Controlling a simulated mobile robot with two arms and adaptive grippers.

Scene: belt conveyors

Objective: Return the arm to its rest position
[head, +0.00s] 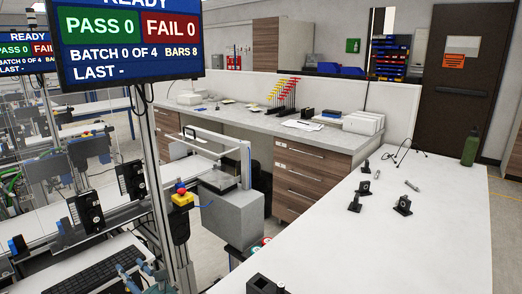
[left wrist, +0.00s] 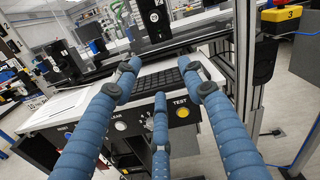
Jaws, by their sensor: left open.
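My left gripper (head: 148,284) shows only in part at the bottom left of the head view, beside the keyboard (head: 88,279). In the left wrist view its blue padded fingers (left wrist: 160,82) are spread apart with nothing between them. They point toward the keyboard, which also shows in the left wrist view (left wrist: 166,80), on a white console with a yellow TEST button (left wrist: 183,112). Whether the fingers touch the console cannot be told. My right gripper is in neither view.
A monitor (head: 128,42) on a metal post stands close at the left. A grey stand with a yellow-and-red button box (head: 182,199) is right of the post. A white table (head: 368,250) at the right holds several small black parts and a green bottle (head: 470,146).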

